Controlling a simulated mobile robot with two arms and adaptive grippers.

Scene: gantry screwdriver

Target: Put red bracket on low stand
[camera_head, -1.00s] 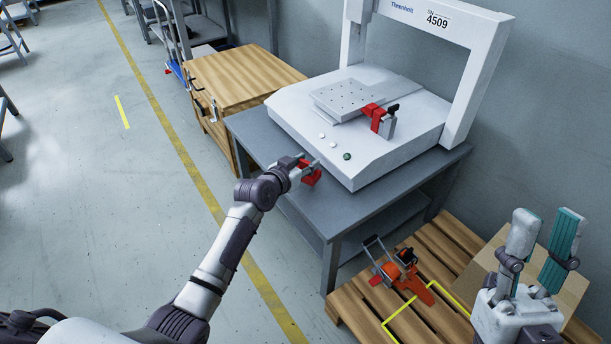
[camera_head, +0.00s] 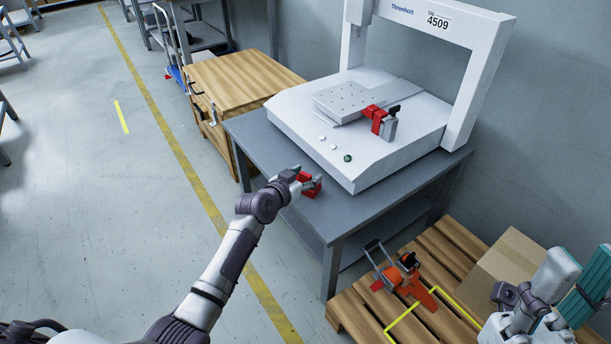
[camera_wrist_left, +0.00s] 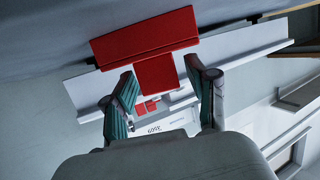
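A red bracket (camera_head: 309,187) is at the left front edge of the grey table. In the left wrist view the red bracket (camera_wrist_left: 156,74) shows a wide plate with a narrower block projecting from it. My left gripper (camera_head: 302,176) is at the bracket. Its fingers (camera_wrist_left: 160,78) stand on both sides of the block, with a gap visible at the right, so it looks open. My right gripper (camera_head: 583,264) is open and empty over the lower right. I cannot tell which thing is the low stand; an orange fixture with clamps (camera_head: 405,280) sits on the pallet.
The grey table (camera_head: 345,212) carries a white gantry machine (camera_head: 360,165) with a red clamp (camera_head: 375,118) on it. A wooden pallet (camera_head: 440,248) with a cardboard box (camera_head: 508,258) lies at the lower right. A wooden cabinet (camera_head: 240,75) stands behind. Floor at left is clear.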

